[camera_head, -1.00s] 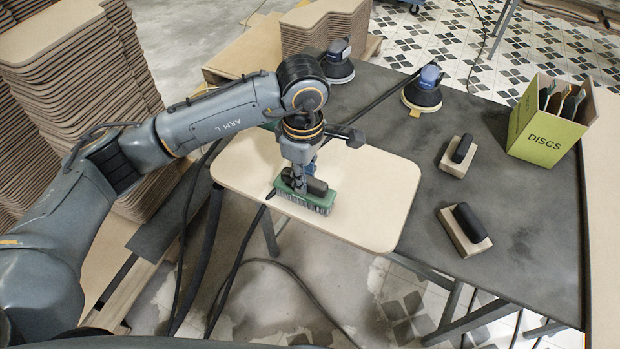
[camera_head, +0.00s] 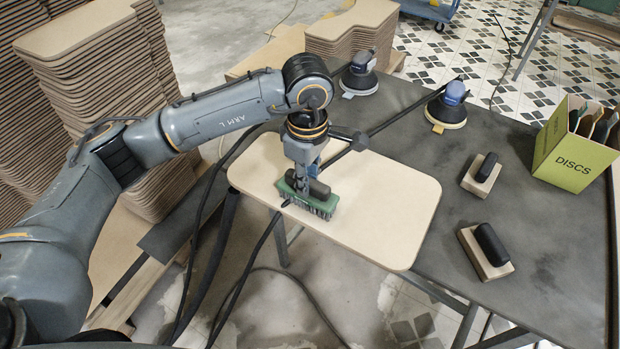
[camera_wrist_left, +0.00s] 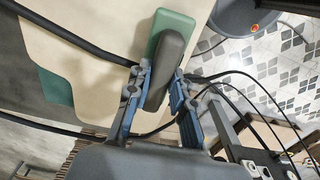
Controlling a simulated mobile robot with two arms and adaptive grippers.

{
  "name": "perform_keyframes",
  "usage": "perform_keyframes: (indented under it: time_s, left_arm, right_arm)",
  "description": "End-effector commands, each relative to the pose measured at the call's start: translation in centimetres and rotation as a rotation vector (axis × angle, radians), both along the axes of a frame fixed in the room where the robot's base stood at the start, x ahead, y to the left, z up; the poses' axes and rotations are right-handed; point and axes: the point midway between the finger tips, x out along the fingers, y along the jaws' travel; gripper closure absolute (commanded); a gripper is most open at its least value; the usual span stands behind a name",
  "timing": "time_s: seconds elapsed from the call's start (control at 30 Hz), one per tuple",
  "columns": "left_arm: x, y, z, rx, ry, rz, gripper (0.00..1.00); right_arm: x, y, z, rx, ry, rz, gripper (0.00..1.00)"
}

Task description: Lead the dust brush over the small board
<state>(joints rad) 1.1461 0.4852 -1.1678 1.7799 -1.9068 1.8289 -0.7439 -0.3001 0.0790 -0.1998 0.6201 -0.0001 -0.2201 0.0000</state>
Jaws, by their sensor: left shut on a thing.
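The small board (camera_head: 385,205) is a pale, round-cornered panel on the dark work table, its near edge reaching past the table edge. The dust brush (camera_head: 318,206) has a green body, a dark handle and dark bristles pointing down. It is at the board's left part, near its front edge, with the bristles at the board's surface. My left gripper (camera_head: 303,182) is shut on the brush handle from above. In the left wrist view the green brush (camera_wrist_left: 176,28) and its dark handle (camera_wrist_left: 168,62) lie between the blue-grey fingers. The right gripper is not in view.
Two sanders (camera_head: 446,108) (camera_head: 359,76) stand behind the board. Two hand sanding blocks (camera_head: 481,175) (camera_head: 485,250) lie to its right. A green discs box (camera_head: 575,160) is at the far right. Stacked curved boards (camera_head: 95,60) rise at left. A dark hose (camera_head: 395,115) runs behind the gripper.

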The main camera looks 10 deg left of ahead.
Motion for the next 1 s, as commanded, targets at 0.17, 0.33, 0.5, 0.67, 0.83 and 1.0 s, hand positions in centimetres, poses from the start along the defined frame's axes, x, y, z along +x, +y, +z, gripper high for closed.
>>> perform_keyframes:
  time_s: [0.17, 0.33, 0.5, 0.67, 0.83, 1.0]
  left_arm:
    - [0.2, 0.6, -0.2, 0.001, 0.001, 0.001, 1.0]
    - [0.7, 1.8, -0.2, 0.0, -0.002, 0.003, 1.0]
    - [1.1, 2.8, -0.1, 0.0, -0.001, 0.001, 1.0]
    - [1.1, 2.9, 0.1, -0.001, -0.001, 0.0, 1.0]
    - [1.2, 2.8, 0.1, -0.002, -0.002, 0.0, 1.0]
    - [2.1, 2.5, -0.2, -0.002, -0.002, 0.0, 1.0]
  right_arm:
    - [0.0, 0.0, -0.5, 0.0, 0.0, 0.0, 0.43]
    - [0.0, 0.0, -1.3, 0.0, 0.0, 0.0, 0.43]
    - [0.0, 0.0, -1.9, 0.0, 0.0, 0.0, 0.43]
    - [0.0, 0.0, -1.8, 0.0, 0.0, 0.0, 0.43]
    - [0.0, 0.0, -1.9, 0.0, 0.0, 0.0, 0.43]
    - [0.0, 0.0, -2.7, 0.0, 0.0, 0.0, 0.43]
